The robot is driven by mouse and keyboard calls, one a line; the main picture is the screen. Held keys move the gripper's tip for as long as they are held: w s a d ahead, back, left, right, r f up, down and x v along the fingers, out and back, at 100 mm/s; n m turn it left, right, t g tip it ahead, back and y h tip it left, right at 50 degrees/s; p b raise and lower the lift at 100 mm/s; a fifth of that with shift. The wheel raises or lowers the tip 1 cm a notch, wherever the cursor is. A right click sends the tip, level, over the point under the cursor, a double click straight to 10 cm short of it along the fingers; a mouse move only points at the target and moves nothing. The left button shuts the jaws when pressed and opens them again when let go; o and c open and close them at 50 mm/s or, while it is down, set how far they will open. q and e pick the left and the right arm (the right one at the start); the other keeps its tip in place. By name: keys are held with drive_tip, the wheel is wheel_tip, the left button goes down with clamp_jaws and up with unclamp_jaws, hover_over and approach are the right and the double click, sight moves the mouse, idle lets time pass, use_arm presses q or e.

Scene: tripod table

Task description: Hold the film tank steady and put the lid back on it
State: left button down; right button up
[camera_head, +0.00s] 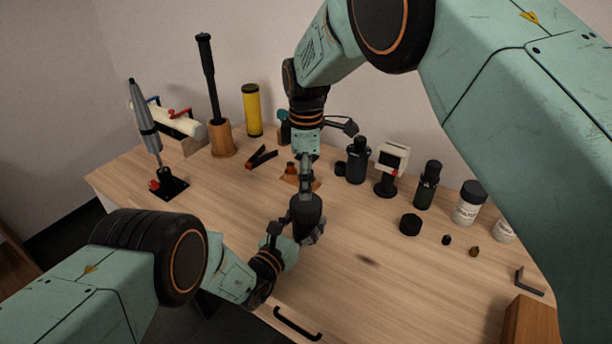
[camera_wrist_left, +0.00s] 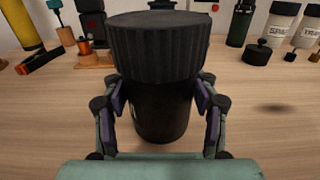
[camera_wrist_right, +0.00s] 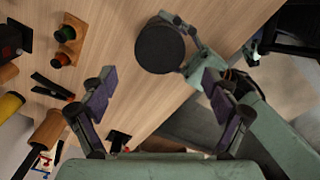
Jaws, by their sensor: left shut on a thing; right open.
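The black film tank (camera_head: 304,222) stands near the front edge of the table. My left gripper (camera_head: 297,236) is shut around its body; in the left wrist view the fingers press both sides of the tank (camera_wrist_left: 160,112). A wide, ridged black lid (camera_wrist_left: 158,50) sits on top of the tank, about level, with no gap visible. From above, the lid's flat dark disc (camera_wrist_right: 160,48) shows in the right wrist view. My right gripper (camera_wrist_right: 158,95) is open and empty, its fingers apart from the lid. In the head view it hangs above and behind the tank.
Behind are a black bottle (camera_head: 357,162), a cream device (camera_head: 391,163), a green bottle (camera_head: 428,185) and a white bottle (camera_head: 468,205). Pliers (camera_head: 262,157) and a yellow cylinder (camera_head: 252,110) are behind left.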

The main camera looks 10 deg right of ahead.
sight(306, 202)
drive_tip(key=shift+n, duration=1.3)
drive_tip(key=shift+f, duration=4.05)
drive_tip(key=shift+c, duration=0.5)
